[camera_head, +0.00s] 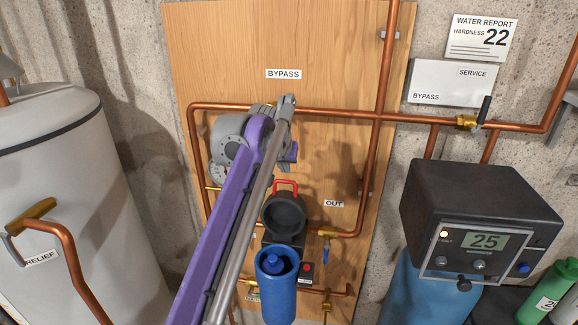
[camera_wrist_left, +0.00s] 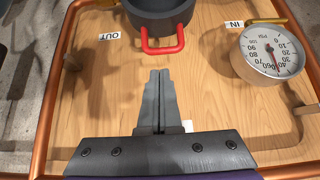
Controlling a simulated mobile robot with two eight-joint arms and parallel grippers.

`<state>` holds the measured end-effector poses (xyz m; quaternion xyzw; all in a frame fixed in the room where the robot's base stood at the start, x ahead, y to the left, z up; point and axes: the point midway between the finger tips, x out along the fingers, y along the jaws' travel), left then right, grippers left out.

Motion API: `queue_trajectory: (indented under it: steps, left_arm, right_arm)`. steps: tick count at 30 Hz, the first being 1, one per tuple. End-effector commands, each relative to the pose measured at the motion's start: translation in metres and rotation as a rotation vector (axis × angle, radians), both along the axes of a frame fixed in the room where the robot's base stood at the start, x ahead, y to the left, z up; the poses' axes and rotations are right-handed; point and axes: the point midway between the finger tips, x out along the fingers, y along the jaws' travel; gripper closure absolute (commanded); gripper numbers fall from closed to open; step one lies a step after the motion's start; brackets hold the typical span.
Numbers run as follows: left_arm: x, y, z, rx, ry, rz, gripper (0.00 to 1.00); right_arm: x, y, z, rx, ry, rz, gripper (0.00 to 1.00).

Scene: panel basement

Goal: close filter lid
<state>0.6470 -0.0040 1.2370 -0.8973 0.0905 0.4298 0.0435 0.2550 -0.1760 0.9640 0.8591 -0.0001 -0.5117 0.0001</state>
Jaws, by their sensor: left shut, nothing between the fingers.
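The filter lid (camera_head: 284,213) is a dark round cap with a red handle (camera_head: 286,186). It stands tilted open, its hollow side facing me, above the blue filter housing (camera_head: 276,300). A blue insert (camera_head: 274,265) shows inside the open housing. In the left wrist view the lid (camera_wrist_left: 158,10) is at the top edge, with its red handle (camera_wrist_left: 163,49) below it. My left gripper (camera_wrist_left: 158,74) is shut and empty, fingertips pointing at the handle and apart from it. In the head view my left gripper (camera_head: 288,160) is mostly hidden behind its arm. My right gripper is out of view.
Copper pipes (camera_head: 340,113) frame the wooden panel (camera_head: 330,40) around the filter. A pressure gauge (camera_wrist_left: 271,50) sticks out on the right in the wrist view. A small box with a red button (camera_head: 306,273) is beside the housing. A dark control unit (camera_head: 480,215) stands right.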

Motion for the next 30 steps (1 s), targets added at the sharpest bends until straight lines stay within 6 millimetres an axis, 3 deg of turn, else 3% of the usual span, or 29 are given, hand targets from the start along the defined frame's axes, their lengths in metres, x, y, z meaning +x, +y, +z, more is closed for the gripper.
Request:
queue_trajectory:
  steps: [6, 12, 30]
  left_arm:
    - [0.026, -0.005, -0.033, 0.000, 0.000, 0.000, 1.00]
    - [0.040, -0.008, -0.051, 0.000, 0.000, 0.000, 1.00]
    - [0.042, -0.005, -0.056, -0.002, -0.012, 0.001, 1.00]
  right_arm:
    - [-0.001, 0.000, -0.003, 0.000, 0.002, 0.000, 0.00]
    - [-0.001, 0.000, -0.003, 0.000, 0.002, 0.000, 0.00]
    - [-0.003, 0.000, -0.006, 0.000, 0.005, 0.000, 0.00]
